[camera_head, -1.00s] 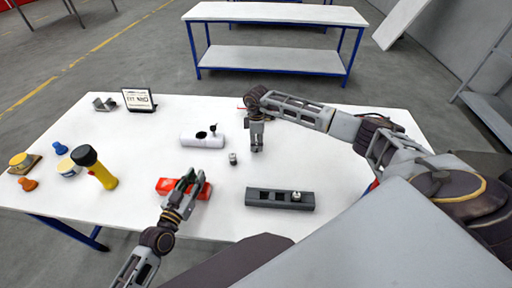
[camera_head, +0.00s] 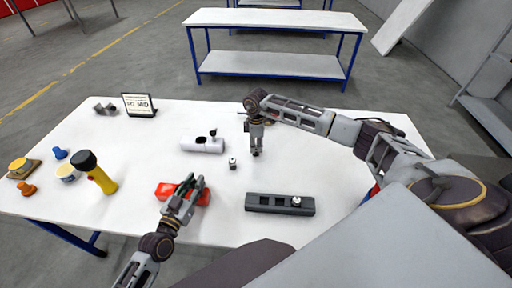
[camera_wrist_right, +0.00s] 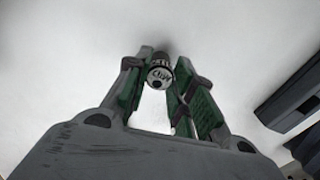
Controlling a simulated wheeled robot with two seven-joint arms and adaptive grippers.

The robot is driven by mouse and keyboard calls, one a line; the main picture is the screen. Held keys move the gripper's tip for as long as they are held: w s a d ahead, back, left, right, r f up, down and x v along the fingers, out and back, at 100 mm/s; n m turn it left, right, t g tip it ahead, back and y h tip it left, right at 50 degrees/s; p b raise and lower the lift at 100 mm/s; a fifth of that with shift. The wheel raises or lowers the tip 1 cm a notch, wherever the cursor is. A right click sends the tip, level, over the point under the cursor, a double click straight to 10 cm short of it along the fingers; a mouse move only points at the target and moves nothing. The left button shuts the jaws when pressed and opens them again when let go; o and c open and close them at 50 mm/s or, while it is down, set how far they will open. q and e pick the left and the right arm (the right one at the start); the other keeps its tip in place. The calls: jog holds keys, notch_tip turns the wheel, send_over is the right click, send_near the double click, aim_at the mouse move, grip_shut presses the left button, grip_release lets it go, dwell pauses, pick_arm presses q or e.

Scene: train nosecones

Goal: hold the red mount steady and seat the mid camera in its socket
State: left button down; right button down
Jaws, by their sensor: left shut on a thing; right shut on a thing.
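The red mount (camera_head: 168,189) lies near the table's front left of centre. My left gripper (camera_head: 186,187) is shut on it from above and hides part of it, including any socket. My right gripper (camera_head: 257,155) points down over the table, right of the mount. In the right wrist view it is shut on a small cylindrical camera (camera_wrist_right: 159,72) with a dark lens and a printed label, too blurred to read. I cannot tell for sure whether this is the mid camera.
A small camera (camera_head: 232,163) stands on the table. A dark grey holder (camera_head: 269,208) has another in its right end. The table's right part is clear.

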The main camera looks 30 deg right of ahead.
notch_tip(320, 180, up, 9)
jog(key=shift+r, duration=0.15)
dwell(0.4)
jog(key=shift+r, duration=0.1)
dwell(0.6)
jog(key=a+r+n, duration=0.3)
jog(key=a, duration=1.1)
jog(key=a+r+n, duration=0.3)
jog(key=a, duration=1.1)
jog(key=s+a+f+n, duration=0.1)
jog(key=s+a+n, duration=0.1)
jog(key=n, duration=1)
jog(key=s+a+f+n, duration=0.2)
jog(key=a+n, duration=0.2)
jog(key=n, duration=0.9)
jog(key=shift+s+a+f+n, duration=0.2)
jog(key=shift+s+a+n, duration=0.05)
jog(key=shift+s+n, duration=0.05)
